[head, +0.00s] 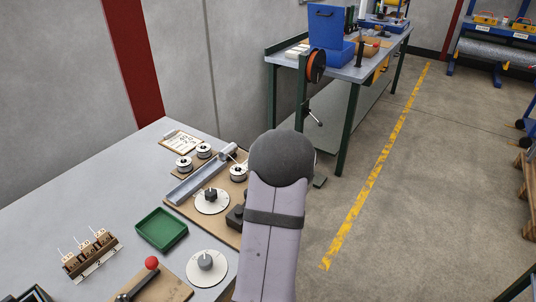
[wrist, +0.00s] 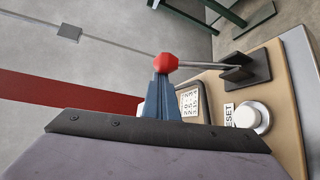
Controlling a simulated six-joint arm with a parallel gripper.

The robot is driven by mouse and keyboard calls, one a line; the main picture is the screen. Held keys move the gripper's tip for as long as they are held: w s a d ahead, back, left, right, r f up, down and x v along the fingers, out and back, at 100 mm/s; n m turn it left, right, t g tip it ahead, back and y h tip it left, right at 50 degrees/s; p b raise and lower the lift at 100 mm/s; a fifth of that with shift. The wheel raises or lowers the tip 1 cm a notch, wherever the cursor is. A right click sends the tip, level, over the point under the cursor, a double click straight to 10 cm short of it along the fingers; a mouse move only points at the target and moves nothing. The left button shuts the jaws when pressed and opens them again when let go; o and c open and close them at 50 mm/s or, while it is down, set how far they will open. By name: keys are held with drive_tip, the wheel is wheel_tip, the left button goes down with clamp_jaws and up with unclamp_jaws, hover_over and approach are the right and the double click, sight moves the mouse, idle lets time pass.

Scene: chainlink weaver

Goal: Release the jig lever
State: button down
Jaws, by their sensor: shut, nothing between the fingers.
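In the wrist view, a red ball knob (wrist: 167,62) sits at the end of a thin lever rod (wrist: 208,66). The rod runs right to a dark bracket (wrist: 246,68) on the tan jig board (wrist: 281,70). My gripper (wrist: 163,77) shows as blue fingers, shut and empty, with their tips right at the knob. Whether they touch it I cannot tell. In the head view my arm hides the gripper and this knob. The jig board (head: 228,232) is partly visible there. Another red-knobbed lever (head: 151,263) stands on a separate front board.
A white round button (wrist: 243,115) is beside a RESET label. A thin rod with a grey block (wrist: 69,32) crosses the wrist view's upper left. In the head view, a green tray (head: 162,243), dials (head: 212,202) and spools (head: 184,164) crowd the grey table (head: 100,192).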

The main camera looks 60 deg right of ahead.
drive_tip(key=s+m+t+h+b, duration=0.3)
drive_tip(key=s+m+h+b, duration=0.5)
drive_tip(key=b, duration=2.2)
drive_tip(key=s+m, duration=0.3)
drive_tip(key=shift+f+h+b, duration=0.3)
drive_tip(key=shift+h+b, duration=0.1)
drive_tip(key=shift+r, duration=0.1)
drive_tip(key=s+a+f+b, duration=0.1)
drive_tip(key=s+a+f, duration=0.1)
drive_tip(key=a, duration=0.6)
drive_tip(key=shift+s+a+f, duration=0.3)
drive_tip(key=shift+s+a, duration=0.05)
drive_tip(key=shift+a, duration=0.05)
